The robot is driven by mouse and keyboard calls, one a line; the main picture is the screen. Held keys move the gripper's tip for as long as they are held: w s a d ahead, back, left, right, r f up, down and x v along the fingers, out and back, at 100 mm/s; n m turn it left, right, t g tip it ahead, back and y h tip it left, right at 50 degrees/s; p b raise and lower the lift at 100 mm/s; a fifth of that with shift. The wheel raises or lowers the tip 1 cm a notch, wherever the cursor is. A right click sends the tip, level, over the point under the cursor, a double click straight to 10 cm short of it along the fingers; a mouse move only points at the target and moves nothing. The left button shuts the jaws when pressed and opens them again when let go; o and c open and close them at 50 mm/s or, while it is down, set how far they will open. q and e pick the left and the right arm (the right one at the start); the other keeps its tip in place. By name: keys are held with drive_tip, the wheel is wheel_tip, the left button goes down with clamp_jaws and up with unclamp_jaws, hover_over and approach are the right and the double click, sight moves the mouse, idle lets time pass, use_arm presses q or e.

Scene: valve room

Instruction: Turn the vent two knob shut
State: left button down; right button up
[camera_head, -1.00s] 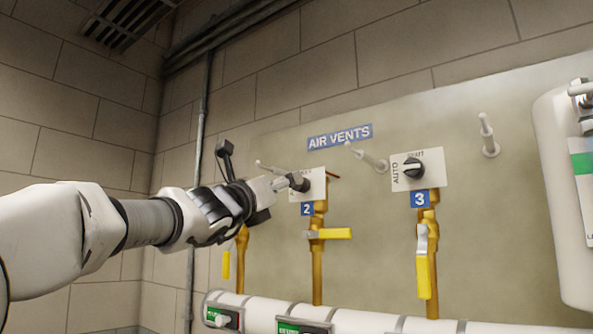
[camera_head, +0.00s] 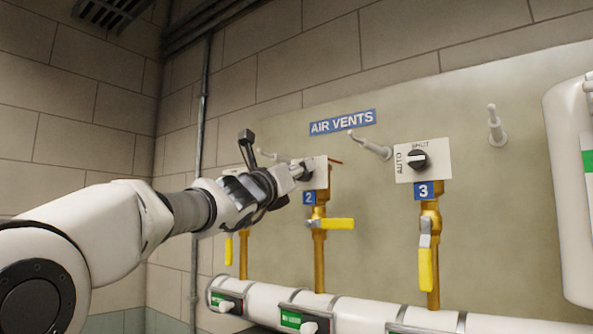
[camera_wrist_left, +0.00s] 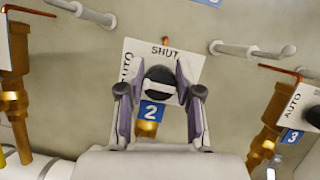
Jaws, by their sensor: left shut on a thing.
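The vent two knob (camera_wrist_left: 158,86) is a round black knob with a pale bar lying roughly level across it, on a white plate (camera_wrist_left: 140,56) marked SHUT at the top and AUTO at the left. A blue "2" label (camera_wrist_left: 151,111) is below it. My left gripper (camera_wrist_left: 161,84) is shut on the knob, one finger on each side. In the head view, my left gripper (camera_head: 301,171) reaches the plate from the left and hides most of the knob. My right gripper is not in view.
Pale pegs (camera_head: 370,146) stick out of the panel nearby. Vent three's knob (camera_head: 418,160) is to the right. Yellow-handled valves (camera_head: 331,224) hang on brass pipes below, above a white pipe (camera_head: 362,314). A white tank (camera_head: 570,200) stands at far right.

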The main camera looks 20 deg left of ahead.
use_arm(q)
drive_tip(key=shift+f+m+h, duration=0.1)
drive_tip(key=shift+m+h, duration=0.3)
drive_tip(key=m+g+h+p, duration=0.1)
drive_tip(key=m+g+h, duration=0.1)
drive_tip(key=m, duration=0.5)
drive_tip(key=m+g+h+p, duration=0.2)
drive_tip(key=m+g, duration=0.1)
drive_tip(key=m, duration=0.5)
drive_tip(key=m+g+h+p, duration=0.1)
drive_tip(key=m+g+h, duration=0.1)
drive_tip(key=m, duration=0.5)
drive_tip(key=shift+d+m, duration=0.15)
drive_tip(key=shift+m, duration=0.15)
drive_tip(key=shift+r, duration=0.2)
